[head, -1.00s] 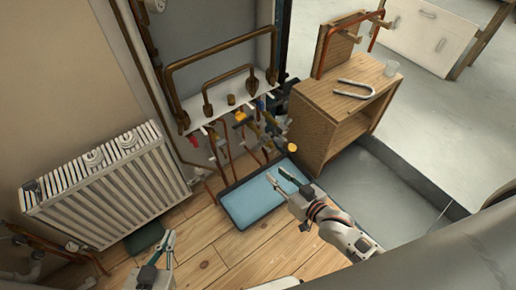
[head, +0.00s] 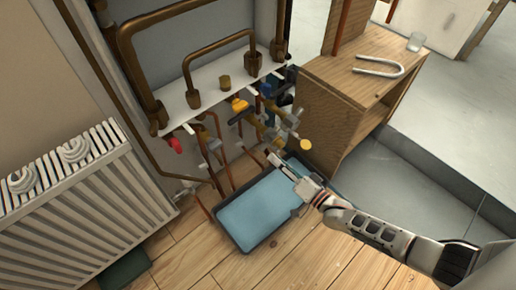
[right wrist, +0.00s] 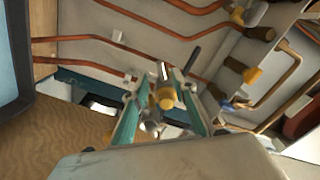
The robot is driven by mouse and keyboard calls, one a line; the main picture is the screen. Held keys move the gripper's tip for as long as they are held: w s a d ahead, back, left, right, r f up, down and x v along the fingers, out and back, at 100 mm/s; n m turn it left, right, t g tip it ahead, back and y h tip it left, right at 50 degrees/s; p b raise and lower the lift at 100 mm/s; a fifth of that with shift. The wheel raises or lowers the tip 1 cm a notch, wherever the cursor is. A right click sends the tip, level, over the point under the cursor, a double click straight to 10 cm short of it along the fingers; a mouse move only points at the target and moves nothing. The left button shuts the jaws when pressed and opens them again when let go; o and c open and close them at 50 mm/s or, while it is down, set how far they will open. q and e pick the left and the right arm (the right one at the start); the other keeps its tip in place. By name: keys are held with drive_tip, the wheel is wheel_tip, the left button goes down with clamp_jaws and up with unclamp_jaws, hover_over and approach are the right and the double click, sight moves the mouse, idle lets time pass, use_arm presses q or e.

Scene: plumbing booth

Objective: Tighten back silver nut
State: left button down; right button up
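Silver fittings (head: 290,119) with yellow parts sit among the pipes below the white shelf; I cannot tell which is the back silver nut. My right gripper (head: 281,165) is over the tray's far edge, in front of these fittings. In the right wrist view the teal-sided fingers (right wrist: 163,112) are spread. A silver fitting (right wrist: 161,72) with a yellow-brass end (right wrist: 166,98) shows between them. I cannot tell whether the fingers touch it. My left gripper is not in view.
A blue-lined tray (head: 228,240) lies on the wooden floor below the pipes. A white radiator (head: 90,200) is at left.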

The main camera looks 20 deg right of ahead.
sight(265, 149)
drive_tip(key=shift+w+a+r, duration=0.1)
drive_tip(key=shift+w, duration=0.3)
drive_tip(key=b+x, duration=0.2)
drive_tip(key=x, duration=0.5)
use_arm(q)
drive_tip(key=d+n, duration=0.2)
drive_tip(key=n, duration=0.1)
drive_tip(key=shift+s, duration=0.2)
use_arm(e)
clamp_jaws()
